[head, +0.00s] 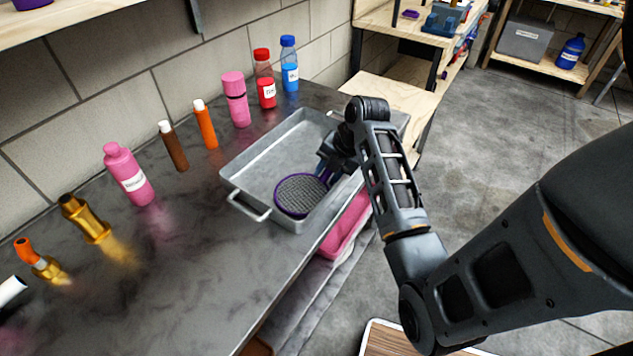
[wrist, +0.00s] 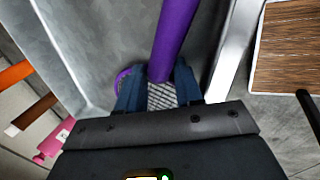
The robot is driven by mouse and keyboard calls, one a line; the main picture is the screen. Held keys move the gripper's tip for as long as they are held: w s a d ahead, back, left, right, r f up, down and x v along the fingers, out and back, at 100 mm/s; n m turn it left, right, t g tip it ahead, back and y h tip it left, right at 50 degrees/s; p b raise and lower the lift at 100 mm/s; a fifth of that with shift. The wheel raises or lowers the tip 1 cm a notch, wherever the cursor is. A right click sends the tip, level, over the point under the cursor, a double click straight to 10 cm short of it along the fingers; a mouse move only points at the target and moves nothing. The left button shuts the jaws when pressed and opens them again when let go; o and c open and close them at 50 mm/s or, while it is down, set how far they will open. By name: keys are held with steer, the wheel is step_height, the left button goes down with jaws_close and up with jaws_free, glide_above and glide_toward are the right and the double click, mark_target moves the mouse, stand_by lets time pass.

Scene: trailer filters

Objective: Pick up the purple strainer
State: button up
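The purple strainer (head: 301,195) lies in the near end of a grey metal tray (head: 243,172), its round mesh facing up inside a purple rim. My gripper (head: 325,172) is down in the tray at the strainer's handle side, and my arm hides most of the handle in the head view. In the wrist view the purple handle (wrist: 175,40) runs from the top edge down to between the blue fingertips of my gripper (wrist: 159,85). Mesh shows in the gap between the fingers. The fingers stand apart, close to both sides of the handle; I cannot tell whether they touch it.
Several bottles stand along the wall, among them a pink bottle (head: 129,174), a red one (head: 264,80) and a blue one (head: 289,65). The tray has raised walls and a near handle (head: 249,207). The counter (head: 190,250) in front is clear.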

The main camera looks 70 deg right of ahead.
steer(key=shift+f, duration=0.1)
steer(key=shift+c, duration=0.3)
jaws_close()
